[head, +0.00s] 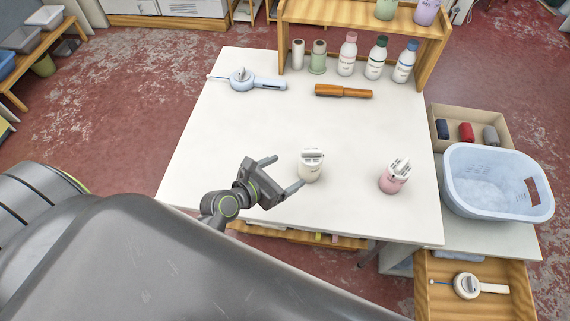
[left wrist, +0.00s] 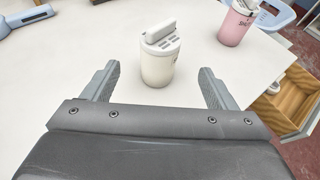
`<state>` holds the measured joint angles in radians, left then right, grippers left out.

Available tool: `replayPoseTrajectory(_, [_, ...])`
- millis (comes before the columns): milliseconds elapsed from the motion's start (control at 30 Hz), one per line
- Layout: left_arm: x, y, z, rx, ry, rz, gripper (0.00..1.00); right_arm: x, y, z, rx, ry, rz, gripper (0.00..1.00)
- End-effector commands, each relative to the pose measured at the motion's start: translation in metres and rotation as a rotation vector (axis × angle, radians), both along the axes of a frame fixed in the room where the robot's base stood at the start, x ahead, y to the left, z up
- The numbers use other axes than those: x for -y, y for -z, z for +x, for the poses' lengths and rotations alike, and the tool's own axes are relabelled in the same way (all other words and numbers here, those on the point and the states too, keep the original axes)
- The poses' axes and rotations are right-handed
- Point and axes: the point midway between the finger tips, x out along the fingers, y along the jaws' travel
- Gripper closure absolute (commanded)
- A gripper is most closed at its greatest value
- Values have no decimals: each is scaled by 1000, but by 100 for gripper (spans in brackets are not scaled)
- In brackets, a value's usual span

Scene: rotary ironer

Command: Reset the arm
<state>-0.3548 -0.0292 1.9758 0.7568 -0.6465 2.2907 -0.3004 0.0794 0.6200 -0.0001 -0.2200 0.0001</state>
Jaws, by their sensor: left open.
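My left gripper (head: 282,173) is open over the front part of the white table (head: 225,130). Its two fingers also show in the left wrist view (left wrist: 158,88), spread apart with nothing between them. A cream container with a grey-white slotted top (head: 311,167) stands upright just beyond the fingertips; it also shows in the left wrist view (left wrist: 158,66). I cannot tell whether a finger touches it. A pink container of the same kind (head: 393,178) stands further right on the table, and in the left wrist view (left wrist: 237,25). My right gripper is not in view.
A blue-and-white tool (head: 258,83) and an orange-brown roller (head: 343,91) lie toward the back. Bottles (head: 376,58) stand under a wooden shelf (head: 350,13). A blue basket (head: 498,182) and an open drawer (head: 440,283) are at right. The table's left half is mostly clear.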

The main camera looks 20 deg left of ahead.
Motion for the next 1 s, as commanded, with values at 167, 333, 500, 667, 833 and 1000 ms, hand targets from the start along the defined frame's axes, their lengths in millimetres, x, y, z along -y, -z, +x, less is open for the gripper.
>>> replayPoseTrajectory(167, [0, 0, 0, 0, 0, 0, 20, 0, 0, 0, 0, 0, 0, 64])
replayPoseTrajectory(333, [0, 0, -2, 3, 19, 36, 20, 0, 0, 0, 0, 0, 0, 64])
replayPoseTrajectory(500, [-4, 3, -17, 29, 157, 295, 20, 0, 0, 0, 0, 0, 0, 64])
replayPoseTrajectory(667, [-13, 8, -41, 62, 387, 675, 20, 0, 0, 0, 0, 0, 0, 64])
replayPoseTrajectory(833, [-28, 12, -69, 89, 662, 1058, 20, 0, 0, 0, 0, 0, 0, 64])
replayPoseTrajectory(1000, [-47, 13, -98, 106, 967, 1398, 20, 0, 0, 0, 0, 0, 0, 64])
